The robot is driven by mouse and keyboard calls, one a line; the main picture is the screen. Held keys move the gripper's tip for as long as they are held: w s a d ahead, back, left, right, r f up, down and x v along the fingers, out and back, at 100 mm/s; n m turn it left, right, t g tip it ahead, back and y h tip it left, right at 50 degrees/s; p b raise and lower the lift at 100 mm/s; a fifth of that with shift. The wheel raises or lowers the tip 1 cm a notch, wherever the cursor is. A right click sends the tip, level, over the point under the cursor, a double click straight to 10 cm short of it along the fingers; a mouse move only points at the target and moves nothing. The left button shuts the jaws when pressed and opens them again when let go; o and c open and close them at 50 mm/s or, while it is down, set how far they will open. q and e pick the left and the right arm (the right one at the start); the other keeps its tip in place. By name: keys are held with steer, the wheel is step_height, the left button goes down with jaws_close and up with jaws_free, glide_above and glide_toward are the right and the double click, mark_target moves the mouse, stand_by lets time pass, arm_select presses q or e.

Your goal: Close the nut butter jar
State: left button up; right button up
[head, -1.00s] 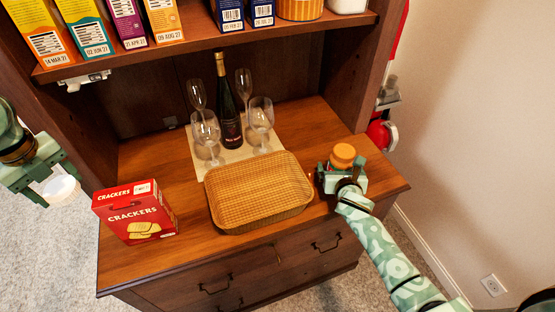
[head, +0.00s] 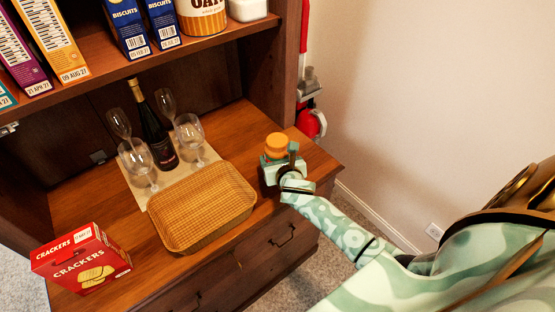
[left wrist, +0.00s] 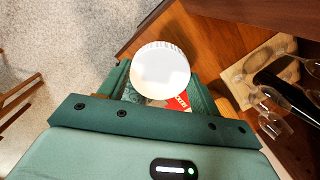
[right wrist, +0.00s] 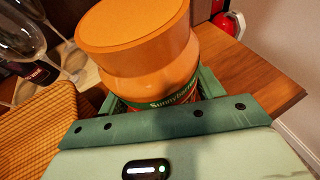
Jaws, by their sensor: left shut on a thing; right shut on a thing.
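The nut butter jar (head: 276,145) is orange and upright at the right end of the wooden counter. It also fills the right wrist view (right wrist: 140,50), where its top is orange and no white lid sits on it. My right gripper (head: 281,165) is shut around its lower part, over the green-edged label. A round white lid (left wrist: 160,70) shows in the left wrist view. My left gripper (left wrist: 160,92) is shut on it, apart from the jar and beyond the counter's edge over the floor. The left gripper is not in the head view.
A wicker basket (head: 203,212) stands left of the jar. Behind it are a dark bottle (head: 152,130) and several wine glasses on a mat. A red crackers box (head: 82,262) stands at the counter's left. A shelf (head: 110,72) with boxes hangs above.

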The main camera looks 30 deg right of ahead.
mark_target(280, 156)
arm_select(q)
step_height(280, 156, up, 5)
steer(key=shift+s+f+p, duration=0.15)
steer(key=shift+p, duration=1.1)
arm_select(e)
steer(key=s+r, duration=0.1)
steer(key=s+a+r, duration=0.1)
steer(key=r, duration=0.1)
steer(key=s+r, duration=0.1)
steer(key=r, duration=0.1)
steer(key=shift+s+a+r, duration=0.1)
steer(key=shift+s+a, duration=0.05)
arm_select(q)
step_height(280, 156, up, 3)
steer(key=shift+s+f+p, duration=0.1)
steer(key=shift+p, duration=1.05)
arm_select(e)
steer(key=v, duration=1)
steer(key=shift+a, duration=0.2)
steer(key=shift+f, duration=0.2)
steer(key=o, duration=0.6)
steer(key=c, duration=0.6)
steer(key=shift+c, duration=0.2)
arm_select(q)
steer(key=shift+n, duration=0.3)
